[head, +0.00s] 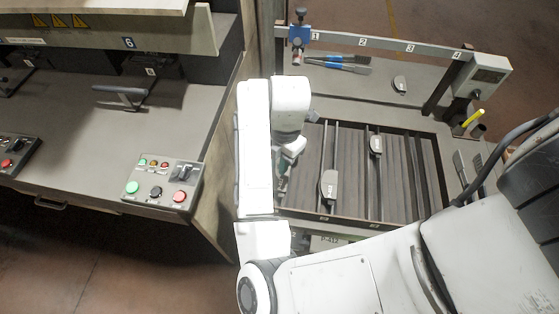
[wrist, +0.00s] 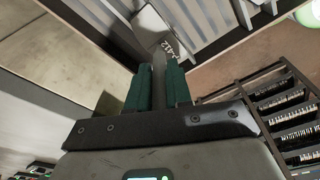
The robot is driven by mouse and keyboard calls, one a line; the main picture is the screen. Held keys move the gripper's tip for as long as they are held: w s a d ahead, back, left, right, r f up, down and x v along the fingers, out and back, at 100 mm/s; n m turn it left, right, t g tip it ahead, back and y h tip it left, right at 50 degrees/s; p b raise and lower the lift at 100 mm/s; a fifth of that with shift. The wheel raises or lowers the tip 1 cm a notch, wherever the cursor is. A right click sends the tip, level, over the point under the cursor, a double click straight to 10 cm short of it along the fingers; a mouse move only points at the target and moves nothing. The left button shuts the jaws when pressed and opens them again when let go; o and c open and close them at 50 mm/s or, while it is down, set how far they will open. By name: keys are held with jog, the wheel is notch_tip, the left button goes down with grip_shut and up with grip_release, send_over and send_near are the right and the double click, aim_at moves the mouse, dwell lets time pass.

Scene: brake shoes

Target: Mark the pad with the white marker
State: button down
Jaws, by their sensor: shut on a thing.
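My gripper (wrist: 157,82) has its two green fingers shut on a slim grey-looking thing (wrist: 158,68), seen nearly end-on in the wrist view. It is likely the white marker, but its colour and tip are unclear. In the head view my gripper (head: 281,185) is at the left edge of the slatted tray, partly hidden by my arm. A smaller pad (head: 376,145) lies farther right, and another (head: 399,83) lies on the back shelf.
The tray's frame (head: 415,128) borders the work area. A yellow marker (head: 472,119) stands in a holder at right. Blue-handled tools (head: 345,63) and a blue clamp (head: 299,35) are at the back. A bench with a control box (head: 163,182) stands left.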

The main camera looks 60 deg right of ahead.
jog(key=shift+w+d+p, duration=0.25)
jog(key=shift+d+p, duration=0.45)
jog(key=shift+p, duration=0.15)
jog(key=shift+w+d+p, duration=0.25)
jog(key=shift+d+p, duration=0.4)
jog(key=shift+p, duration=0.2)
dwell(1.0)
jog(key=shift+w+r, duration=0.1)
jog(key=shift+r, duration=3.4)
